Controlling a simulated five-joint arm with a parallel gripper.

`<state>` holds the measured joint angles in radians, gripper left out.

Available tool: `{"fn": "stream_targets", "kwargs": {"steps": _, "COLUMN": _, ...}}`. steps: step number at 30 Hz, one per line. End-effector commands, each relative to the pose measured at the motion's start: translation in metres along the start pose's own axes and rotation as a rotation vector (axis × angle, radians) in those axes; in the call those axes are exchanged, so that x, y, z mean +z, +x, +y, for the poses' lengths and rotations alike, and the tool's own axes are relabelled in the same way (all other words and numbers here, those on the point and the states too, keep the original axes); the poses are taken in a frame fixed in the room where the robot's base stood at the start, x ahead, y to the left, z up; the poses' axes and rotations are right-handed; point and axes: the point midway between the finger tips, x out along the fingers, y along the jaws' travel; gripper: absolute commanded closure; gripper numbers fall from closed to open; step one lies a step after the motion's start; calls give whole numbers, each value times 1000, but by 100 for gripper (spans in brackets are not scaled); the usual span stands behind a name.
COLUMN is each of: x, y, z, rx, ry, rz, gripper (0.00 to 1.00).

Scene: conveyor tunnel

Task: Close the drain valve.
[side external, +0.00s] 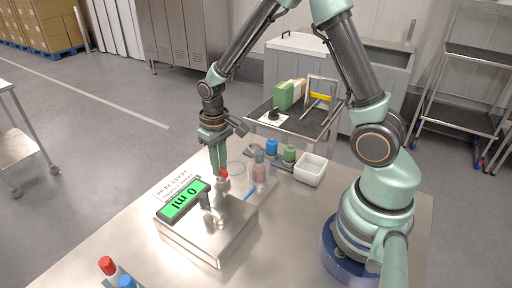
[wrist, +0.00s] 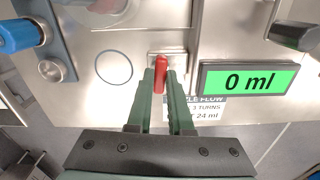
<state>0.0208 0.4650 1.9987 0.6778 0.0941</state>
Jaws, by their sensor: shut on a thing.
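My gripper (wrist: 161,78) is shut on a red valve handle (wrist: 160,66) at a small plate on the steel panel, and the handle lies between the fingertips. In the side view my gripper (side external: 220,174) points down at the same red handle (side external: 224,173), by the steel box (side external: 218,238). No drain label is readable, so I cannot tell by name which valve is the drain.
A green display (wrist: 248,79) reads 0 ml. A partly hidden printed card (wrist: 205,106) lies beside it. Bottles with blue (side external: 271,147) and green (side external: 289,153) tops and a white bin (side external: 310,170) stand behind the box.

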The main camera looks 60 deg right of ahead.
Motion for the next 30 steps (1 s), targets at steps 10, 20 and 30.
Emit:
{"fn": "stream_targets", "kwargs": {"steps": 10, "x": 0, "y": -1, "z": 0, "rx": 0, "ry": -117, "rz": -2, "gripper": 100}}
{"fn": "stream_targets", "kwargs": {"steps": 20, "x": 0, "y": -1, "z": 0, "rx": 0, "ry": -133, "rz": -2, "gripper": 100}}
{"fn": "stream_targets", "kwargs": {"steps": 30, "x": 0, "y": -1, "z": 0, "rx": 0, "ry": -131, "rz": 0, "gripper": 51}}
